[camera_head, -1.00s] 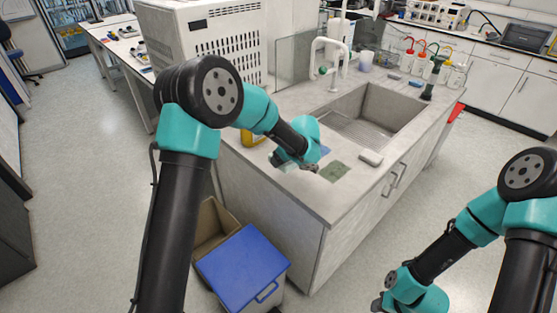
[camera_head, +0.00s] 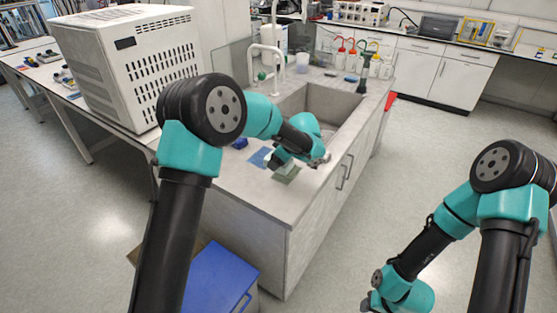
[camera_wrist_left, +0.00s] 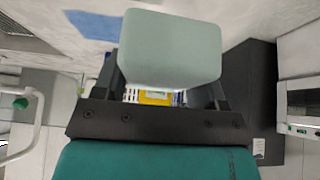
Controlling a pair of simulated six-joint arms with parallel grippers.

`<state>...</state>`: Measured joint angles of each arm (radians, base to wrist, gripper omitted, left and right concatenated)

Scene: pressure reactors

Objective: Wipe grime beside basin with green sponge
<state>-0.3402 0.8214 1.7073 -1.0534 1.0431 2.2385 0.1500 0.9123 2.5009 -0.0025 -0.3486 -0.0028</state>
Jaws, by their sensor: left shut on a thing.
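My left gripper (camera_head: 284,160) is over the countertop in front of the basin (camera_head: 325,105). In the left wrist view it is shut on a pale grey-green block, the sponge (camera_wrist_left: 170,48). A dull grey-green patch (camera_head: 288,176), which looks like the grime, lies on the counter by the gripper and is partly hidden by it. I cannot tell whether the sponge touches the counter. A blue flat patch (camera_head: 259,157) lies left of the gripper; it also shows in the left wrist view (camera_wrist_left: 92,24). My right gripper (camera_head: 372,302) is low at the bottom, its fingers unclear.
A white faucet (camera_head: 268,55) stands behind the basin. A large white instrument (camera_head: 130,65) stands at the left. A blue-lidded bin (camera_head: 215,280) is on the floor below the counter. Bottles (camera_head: 362,52) stand at the back. The counter's front corner is clear.

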